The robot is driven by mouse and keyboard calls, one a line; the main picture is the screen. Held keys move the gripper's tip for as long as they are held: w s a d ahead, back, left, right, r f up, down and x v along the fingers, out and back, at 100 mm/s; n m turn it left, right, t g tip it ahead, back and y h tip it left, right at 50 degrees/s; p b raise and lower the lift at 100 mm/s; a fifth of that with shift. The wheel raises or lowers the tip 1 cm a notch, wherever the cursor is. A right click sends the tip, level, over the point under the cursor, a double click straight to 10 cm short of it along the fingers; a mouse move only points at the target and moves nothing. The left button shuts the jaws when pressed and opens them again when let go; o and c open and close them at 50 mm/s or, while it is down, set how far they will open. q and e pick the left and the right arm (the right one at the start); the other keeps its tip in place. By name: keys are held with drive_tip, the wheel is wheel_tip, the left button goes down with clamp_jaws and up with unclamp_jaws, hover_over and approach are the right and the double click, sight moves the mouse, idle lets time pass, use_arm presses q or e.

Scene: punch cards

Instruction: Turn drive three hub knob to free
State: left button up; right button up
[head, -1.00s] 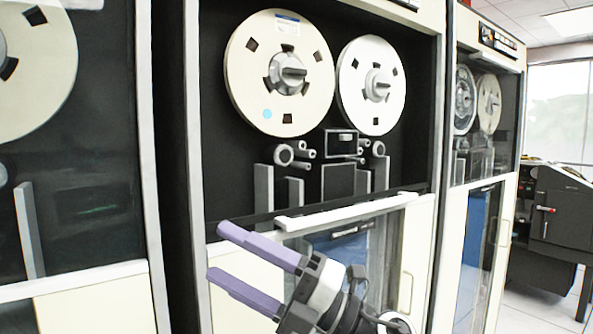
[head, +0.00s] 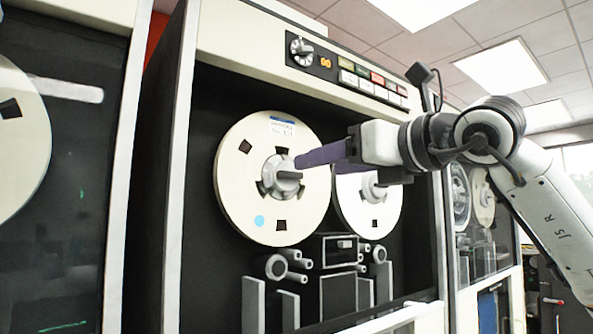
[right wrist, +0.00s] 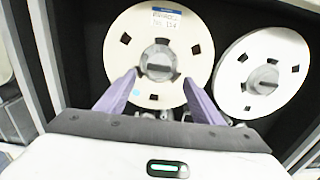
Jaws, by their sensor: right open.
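The tape drive in the middle of the head view holds a cream left reel (head: 238,200) with a grey hub knob (head: 286,178). The knob's raised bar lies about horizontal. In the right wrist view the knob (right wrist: 158,64) shows between and beyond the fingertips. My right gripper (right wrist: 159,80) is open and empty, with purple fingers either side of the knob's line. In the head view my right gripper (head: 302,158) reaches in from the right, its tips close to the knob; contact cannot be told. My left gripper is not in view.
A second reel (head: 375,212) with its own hub sits right of the first, partly behind my gripper. Tape guides (head: 338,250) stand below. A panel with a dial (head: 301,50) and coloured buttons (head: 377,78) is above. Other drives stand on both sides.

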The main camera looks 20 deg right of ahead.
sight(293, 172)
drive_tip(key=p+x, duration=0.2)
drive_tip(key=x, duration=0.6)
drive_tip(key=shift+w+a+f, duration=0.15)
drive_tip(key=shift+w+a, duration=0.1)
drive_tip(key=shift+w, duration=0.1)
drive_tip(key=c, duration=1)
